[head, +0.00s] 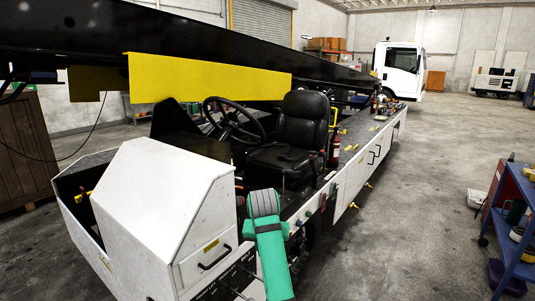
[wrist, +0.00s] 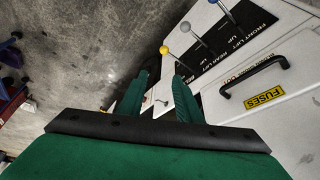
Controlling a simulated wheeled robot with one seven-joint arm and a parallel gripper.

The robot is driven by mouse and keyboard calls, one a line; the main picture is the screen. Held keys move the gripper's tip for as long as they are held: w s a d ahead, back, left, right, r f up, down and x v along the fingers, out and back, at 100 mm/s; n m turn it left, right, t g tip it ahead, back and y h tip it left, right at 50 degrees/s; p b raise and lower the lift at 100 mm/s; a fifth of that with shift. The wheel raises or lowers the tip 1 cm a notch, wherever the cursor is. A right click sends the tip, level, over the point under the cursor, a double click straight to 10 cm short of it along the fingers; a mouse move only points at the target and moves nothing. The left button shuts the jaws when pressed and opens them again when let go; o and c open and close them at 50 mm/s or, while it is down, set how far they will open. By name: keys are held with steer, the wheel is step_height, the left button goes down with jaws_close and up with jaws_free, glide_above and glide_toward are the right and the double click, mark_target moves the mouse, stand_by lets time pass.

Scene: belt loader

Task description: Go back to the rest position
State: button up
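My arm, green with a grey joint, reaches in at the bottom centre of the head view; its gripper cannot be made out there. In the wrist view my gripper (wrist: 157,85) shows two green fingers with a gap between them, and no held object can be seen. The fingers are beside the white control panel of the belt loader (head: 165,205). Levers with a yellow knob (wrist: 165,49), a grey knob (wrist: 185,26) and a blue knob (wrist: 223,4) stand on that panel, to the right of the fingertips. Whether a finger touches anything cannot be told.
A black handle (wrist: 254,82) and a yellow FUSES label (wrist: 265,92) are on the panel. The loader's seat (head: 292,135) and steering wheel (head: 233,118) lie beyond my arm. A blue cart (head: 510,225) stands at the right. Concrete floor (head: 425,200) between is mostly clear.

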steer(key=s+a+f+t+y, duration=0.1)
steer(key=s+a+f, duration=0.1)
steer(key=f, duration=0.5)
steer(key=s+a+f+t, duration=0.1)
steer(key=s+a+f, duration=0.15)
steer(key=f, duration=0.55)
steer(key=s+a+f+t+y, duration=0.1)
steer(key=s+f, duration=0.1)
steer(key=f, duration=0.5)
steer(key=s+a+f+t, duration=0.1)
steer(key=s+f+t, duration=0.1)
steer(key=s+f, duration=1.1)
steer(key=s+d+r+t, duration=0.1)
steer(key=s+r+t, duration=0.1)
steer(key=s, duration=1)
steer(key=s+d+r+t, duration=0.1)
steer(key=s+d+r, duration=0.1)
steer(key=s, duration=1)
steer(key=s+d+r+n+t+h, duration=0.1)
steer(key=s+d+r+t, duration=0.2)
steer(key=s+r, duration=1.1)
steer(key=shift+s+d+r+h, duration=0.2)
steer(key=shift+s+h, duration=0.1)
steer(key=shift+s, duration=0.1)
